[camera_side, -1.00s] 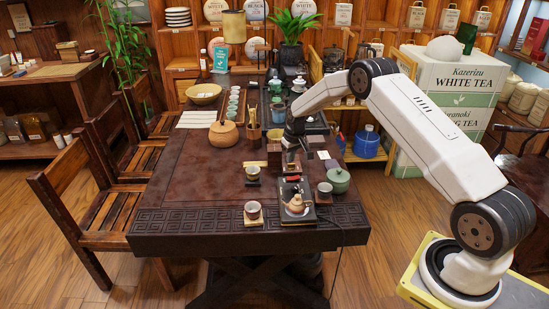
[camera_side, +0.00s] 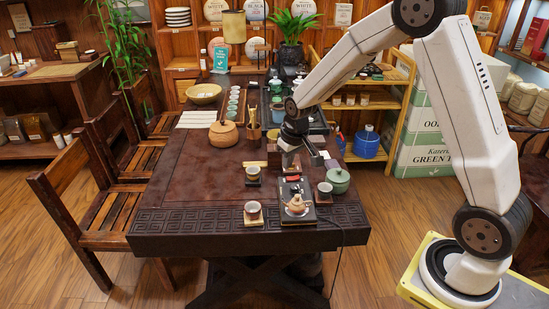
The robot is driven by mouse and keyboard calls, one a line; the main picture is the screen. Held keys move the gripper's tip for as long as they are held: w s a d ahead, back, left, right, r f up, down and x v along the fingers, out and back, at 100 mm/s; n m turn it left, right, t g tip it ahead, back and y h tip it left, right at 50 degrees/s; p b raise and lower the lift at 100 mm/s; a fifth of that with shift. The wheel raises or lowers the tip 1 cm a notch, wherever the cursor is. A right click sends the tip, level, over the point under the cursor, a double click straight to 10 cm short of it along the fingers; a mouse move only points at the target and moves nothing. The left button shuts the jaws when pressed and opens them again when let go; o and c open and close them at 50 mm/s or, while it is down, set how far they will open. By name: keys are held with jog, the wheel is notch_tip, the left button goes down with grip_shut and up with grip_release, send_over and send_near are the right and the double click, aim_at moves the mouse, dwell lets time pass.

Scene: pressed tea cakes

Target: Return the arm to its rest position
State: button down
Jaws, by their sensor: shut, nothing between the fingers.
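My gripper (camera_side: 290,163) points down over the right side of the dark tea table (camera_side: 190,185), behind the small clay teapot (camera_side: 297,204). The fingers are small in this view and appear shut with nothing held. My arm arches high from its base at the right, with the elbow near the top edge. The teapot sits on a dark stand (camera_side: 301,218) near the front of the table. A lidded green pot (camera_side: 338,180) stands to the right of my gripper.
Small cups stand at the table's front (camera_side: 252,208) and farther back (camera_side: 253,172). A round wooden pot (camera_side: 223,134) and bowl (camera_side: 203,94) are at left. A potted plant (camera_side: 292,24) stands behind. Wooden chairs (camera_side: 100,215) line the left side. The table's front left is clear.

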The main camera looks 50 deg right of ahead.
jog(key=s+a+r, duration=0.1)
jog(key=s+a, duration=0.1)
jog(key=s, duration=0.3)
jog(key=s+a+n, duration=0.1)
jog(key=s+a, duration=0.2)
jog(key=s, duration=0.3)
jog(key=s+a+r, duration=0.1)
jog(key=s+a, duration=0.2)
jog(key=s, duration=0.3)
jog(key=shift+s+r, duration=0.2)
jog(key=shift+r, duration=0.1)
jog(key=shift+a, duration=0.1)
